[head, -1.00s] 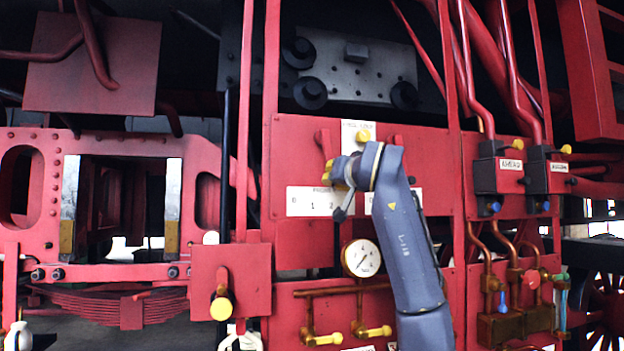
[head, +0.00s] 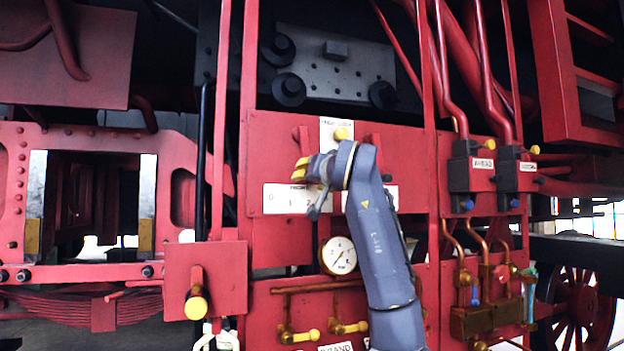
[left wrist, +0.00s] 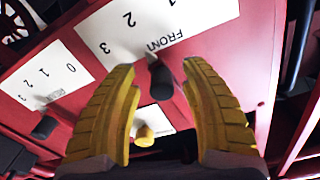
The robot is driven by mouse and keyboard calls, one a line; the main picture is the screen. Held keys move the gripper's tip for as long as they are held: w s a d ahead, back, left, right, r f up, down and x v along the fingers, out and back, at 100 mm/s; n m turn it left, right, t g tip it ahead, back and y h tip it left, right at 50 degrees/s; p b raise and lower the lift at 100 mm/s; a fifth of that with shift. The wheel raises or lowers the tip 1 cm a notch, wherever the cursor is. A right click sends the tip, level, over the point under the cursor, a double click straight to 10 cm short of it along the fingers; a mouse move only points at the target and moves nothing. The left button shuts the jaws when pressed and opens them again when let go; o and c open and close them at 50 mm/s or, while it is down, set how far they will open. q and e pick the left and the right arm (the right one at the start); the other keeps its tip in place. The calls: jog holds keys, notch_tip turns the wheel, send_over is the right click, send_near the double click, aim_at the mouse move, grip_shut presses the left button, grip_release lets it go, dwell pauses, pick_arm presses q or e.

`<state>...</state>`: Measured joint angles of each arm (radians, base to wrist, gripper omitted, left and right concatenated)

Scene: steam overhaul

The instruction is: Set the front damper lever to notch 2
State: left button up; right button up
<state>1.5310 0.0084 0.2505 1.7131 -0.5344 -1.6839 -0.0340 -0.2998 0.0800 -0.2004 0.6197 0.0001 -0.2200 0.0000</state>
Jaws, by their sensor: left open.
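The front damper lever (left wrist: 161,82) shows in the left wrist view as a dark-ended handle between my open yellow fingers, apparently not gripped. Its base is beside the white FRONT plate (left wrist: 150,30), where the digits 1, 2 and 3 show; the notch it points at is unclear. My left gripper (left wrist: 160,110) also shows in the left wrist view, open around the lever. My right gripper is not seen.
The rear lever (left wrist: 44,127) and its REAR plate (left wrist: 48,75) are to the left in the wrist view. A yellow knob (left wrist: 145,136) is close to the fingers.

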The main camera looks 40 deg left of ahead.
pick_arm(q)
jog(key=shift+s+d, duration=0.1)
jog(key=v, duration=1.1)
jog(key=shift+d, duration=0.35)
jog(key=shift+s, duration=0.15)
